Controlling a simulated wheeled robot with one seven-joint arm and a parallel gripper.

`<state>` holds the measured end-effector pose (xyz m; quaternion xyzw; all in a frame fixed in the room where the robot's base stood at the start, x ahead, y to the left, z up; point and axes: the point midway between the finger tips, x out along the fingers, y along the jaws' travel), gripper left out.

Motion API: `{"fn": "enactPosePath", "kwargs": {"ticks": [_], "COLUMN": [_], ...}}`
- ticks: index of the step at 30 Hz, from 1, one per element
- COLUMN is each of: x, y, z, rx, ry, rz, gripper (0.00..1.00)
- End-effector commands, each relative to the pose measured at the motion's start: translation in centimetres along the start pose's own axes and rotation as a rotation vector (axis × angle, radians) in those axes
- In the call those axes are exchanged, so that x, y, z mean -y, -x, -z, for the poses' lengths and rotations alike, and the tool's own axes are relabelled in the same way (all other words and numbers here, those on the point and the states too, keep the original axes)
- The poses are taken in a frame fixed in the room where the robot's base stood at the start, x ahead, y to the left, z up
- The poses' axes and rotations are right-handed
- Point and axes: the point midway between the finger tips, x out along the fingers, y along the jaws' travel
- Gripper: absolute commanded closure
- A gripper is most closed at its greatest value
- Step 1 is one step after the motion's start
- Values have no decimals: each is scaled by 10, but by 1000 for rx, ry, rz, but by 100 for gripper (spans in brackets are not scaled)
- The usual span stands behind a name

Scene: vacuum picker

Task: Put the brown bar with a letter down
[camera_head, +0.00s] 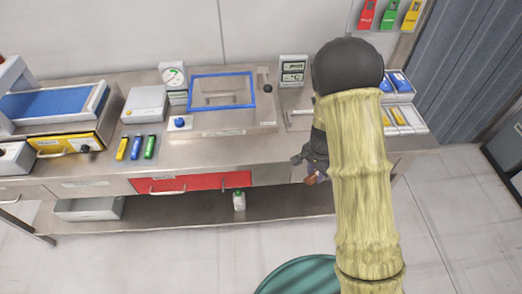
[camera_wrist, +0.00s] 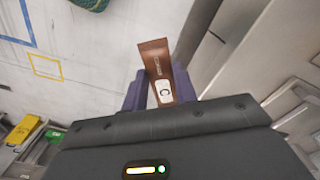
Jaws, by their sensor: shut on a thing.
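The brown bar (camera_wrist: 157,62) stands out between my gripper's fingers in the wrist view, with a white patch bearing the letter C near its lower end. My gripper (camera_wrist: 160,92) has dark purple pads and is shut on it. In the head view my gripper (camera_head: 310,176) is at the front edge of the steel bench, right of the red drawer. Only a small brown piece of the bar (camera_head: 312,180) shows there. My pale ribbed arm hides part of the bench's right side.
The steel bench (camera_head: 110,165) carries a blue-framed box (camera_head: 222,90), small yellow, blue and green items (camera_head: 136,147), and trays (camera_head: 402,118) at the right. A red drawer (camera_head: 180,183) is in its front. Bare bench top lies before the blue-framed box. A green round thing (camera_head: 300,276) is below.

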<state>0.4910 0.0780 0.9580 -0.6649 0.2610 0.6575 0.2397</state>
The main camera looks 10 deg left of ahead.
Motion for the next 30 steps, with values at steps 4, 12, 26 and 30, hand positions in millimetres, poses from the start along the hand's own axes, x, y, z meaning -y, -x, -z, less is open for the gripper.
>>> {"fn": "enactPosePath", "kwargs": {"ticks": [4,12,26,30], "x": [-14,-44,-56,-56], "y": [-22,-69,-88,-87], "z": [15,42,51,51], "rx": [6,13,9,10], "ry": [155,538,726,725], "rz": [-3,14,31,31], "gripper": [97,97,97,97]}}
